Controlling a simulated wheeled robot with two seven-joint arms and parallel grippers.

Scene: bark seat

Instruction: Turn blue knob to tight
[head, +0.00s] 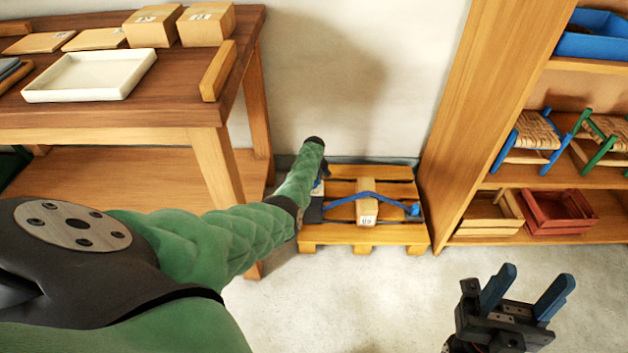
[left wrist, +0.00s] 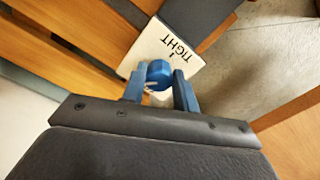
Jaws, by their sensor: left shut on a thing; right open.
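The blue knob (left wrist: 158,73) shows in the left wrist view, between the two blue fingers of my left gripper (left wrist: 160,88), which is shut on it. Next to the knob is a white plate (left wrist: 165,45) with the word TIGHT and a short black mark. Which way the knob points is not clear. In the head view my left arm reaches to the left side of a wooden pallet (head: 342,235), and the arm hides the knob. My right gripper (head: 527,289) is open and empty, above the floor at the lower right.
A blue strap (head: 345,198) crosses a small cardboard box (head: 366,208) on the pallet. A wooden table (head: 120,110) with a white tray (head: 90,75) stands left. A shelf (head: 455,110) with small stools and crates stands right. The floor in front is clear.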

